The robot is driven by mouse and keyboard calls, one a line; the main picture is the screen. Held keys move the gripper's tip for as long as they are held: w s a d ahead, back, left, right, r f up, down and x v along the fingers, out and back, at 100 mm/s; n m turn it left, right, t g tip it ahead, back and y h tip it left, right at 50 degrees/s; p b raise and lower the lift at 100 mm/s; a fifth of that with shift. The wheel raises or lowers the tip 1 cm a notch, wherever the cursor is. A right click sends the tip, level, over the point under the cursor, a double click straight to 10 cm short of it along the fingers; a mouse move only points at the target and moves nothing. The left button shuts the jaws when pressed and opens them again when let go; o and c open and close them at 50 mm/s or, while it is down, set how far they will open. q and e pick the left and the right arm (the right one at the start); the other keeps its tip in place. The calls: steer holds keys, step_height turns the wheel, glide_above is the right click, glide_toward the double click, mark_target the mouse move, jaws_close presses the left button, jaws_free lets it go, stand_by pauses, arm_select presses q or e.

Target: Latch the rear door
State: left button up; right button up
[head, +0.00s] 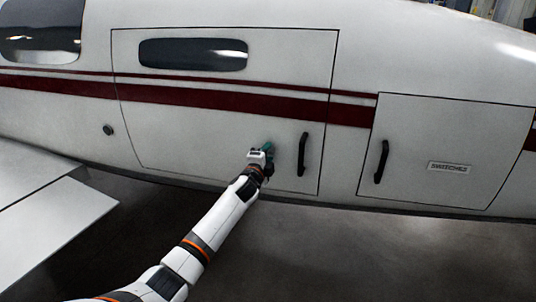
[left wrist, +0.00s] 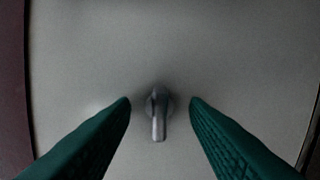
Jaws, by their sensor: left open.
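My left gripper (head: 266,152) is open in front of the lower right part of the large windowed door (head: 215,150) on the white aircraft. In the left wrist view its two green fingers stand apart, one on each side of a small metal latch (left wrist: 159,115). The latch is a round base with a short lever pointing down in that picture. Neither finger appears to touch it. In the head view my gripper hides the latch. The door lies flush in its outline, with a black handle (head: 303,154) near its right edge. My right gripper is not in view.
A smaller door (head: 430,135) to the right has a black handle (head: 381,161) and a "SWITCHES" label (head: 449,168). The wing (head: 50,215) juts out at lower left. The dark floor (head: 360,260) below the fuselage looks clear.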

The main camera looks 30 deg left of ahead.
arm_select(q)
steer(key=shift+p+v, duration=1.25)
steer(key=shift+v, duration=1.25)
steer(key=s+d+f+n+g+h+b, duration=0.1)
steer(key=s+d+f+n+g, duration=0.15)
steer(key=s+f, duration=0.8)
steer(key=s+d+f+n+g, duration=0.2)
steer(key=s+d+f+g, duration=0.1)
steer(key=f, duration=1.4)
steer(key=s+d+f+n+g+h+b, duration=0.1)
steer(key=s+d+f+n+g, duration=0.15)
steer(key=s+f, duration=0.75)
steer(key=s+d+f+n+g, duration=0.1)
steer(key=s+d+f+g, duration=0.2)
steer(key=s+f, duration=0.4)
steer(key=s+d+f+n+g+h+b, duration=0.1)
steer(key=s+d+f, duration=0.3)
steer(key=s, duration=1.3)
steer(key=s+d+f+n+g+h, duration=0.1)
steer(key=s+d+f+n+g, duration=0.2)
steer(key=s+f, duration=0.8)
steer(key=shift+s+d+f+g, duration=0.3)
steer(key=shift+s+d+g, duration=0.25)
steer(key=shift+s+g, duration=0.2)
